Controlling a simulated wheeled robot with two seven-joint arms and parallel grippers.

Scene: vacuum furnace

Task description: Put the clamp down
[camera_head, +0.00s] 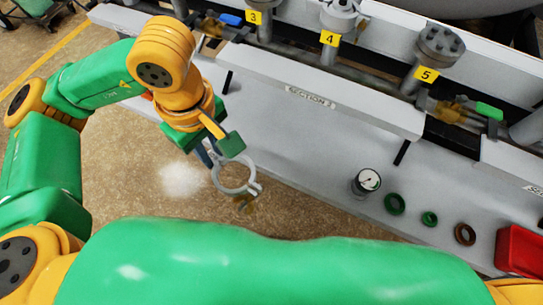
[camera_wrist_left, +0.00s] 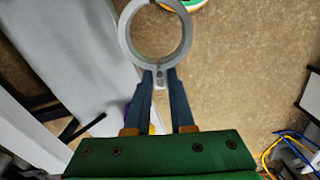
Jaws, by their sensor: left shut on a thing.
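The clamp is a grey metal ring (camera_head: 236,191) with a small lug at its lower right in the head view. My left gripper (camera_head: 212,156) is shut on the clamp and holds it in the air around the front edge of the grey bench (camera_head: 300,140). In the left wrist view the ring (camera_wrist_left: 157,63) stands out beyond the two dark fingers (camera_wrist_left: 160,78), which close on its near end. Brown floor shows through and around the ring there, with the bench to the left. My right gripper is not in view.
A round gauge (camera_head: 368,181), green rings (camera_head: 395,204) (camera_head: 429,219), a brown ring (camera_head: 465,234) and a red bin (camera_head: 519,252) stand on the bench to the right. Numbered valves line the back. The bench left of the gauge looks clear.

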